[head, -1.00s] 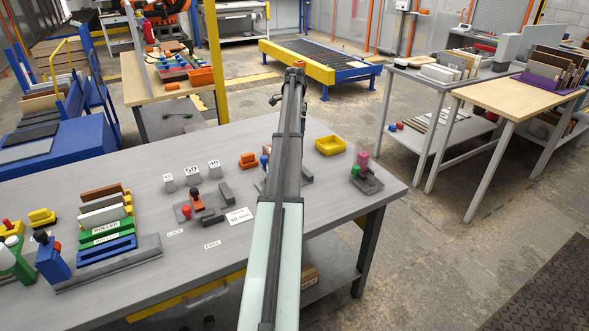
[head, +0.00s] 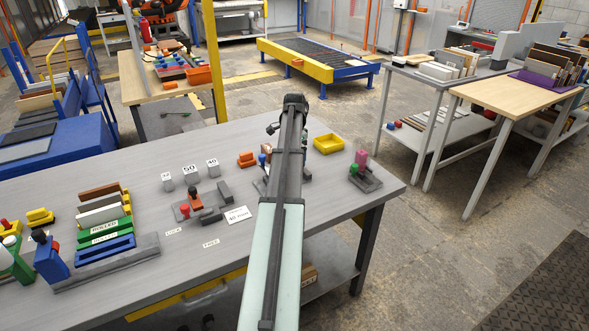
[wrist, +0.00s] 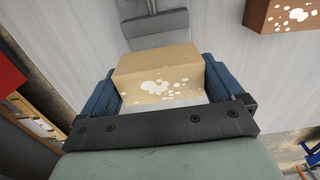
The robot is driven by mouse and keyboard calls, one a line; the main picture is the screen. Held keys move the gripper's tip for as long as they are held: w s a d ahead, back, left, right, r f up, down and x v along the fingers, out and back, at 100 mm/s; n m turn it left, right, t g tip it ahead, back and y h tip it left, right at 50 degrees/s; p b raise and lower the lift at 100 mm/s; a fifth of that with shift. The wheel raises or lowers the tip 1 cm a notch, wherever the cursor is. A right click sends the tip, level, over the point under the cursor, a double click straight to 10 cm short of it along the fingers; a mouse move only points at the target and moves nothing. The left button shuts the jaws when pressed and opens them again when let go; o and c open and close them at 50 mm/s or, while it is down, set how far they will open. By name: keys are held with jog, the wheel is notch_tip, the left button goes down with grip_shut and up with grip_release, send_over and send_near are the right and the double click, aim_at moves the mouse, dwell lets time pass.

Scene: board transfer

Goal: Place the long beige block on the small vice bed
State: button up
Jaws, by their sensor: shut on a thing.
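The beige block (wrist: 158,64) is between the two blue fingers of my gripper (wrist: 160,82) in the wrist view. My gripper is shut on it; its near face has white spots. Past the block, a grey metal fixture (wrist: 152,24) shows at the top of the wrist view. In the head view, my arm hides the gripper and block. Vice-like fixtures stand on the grey bench: one with an orange-red part (head: 195,203), one partly behind my arm (head: 260,186), and one with green and pink knobs (head: 365,178). I cannot tell which is the small vice bed.
A brown block (wrist: 284,14) shows at the wrist view's top right. On the bench, a rack of coloured boards (head: 104,222) stands left, a yellow tray (head: 328,143) at the far right, and number-marked blocks (head: 190,175) near the middle.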

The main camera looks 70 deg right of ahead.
jog(key=shift+f, duration=2.9)
jog(key=shift+f, duration=0.1)
jog(key=o, duration=0.7)
notch_tip(320, 180, up, 12)
jog(key=shift+r, duration=0.15)
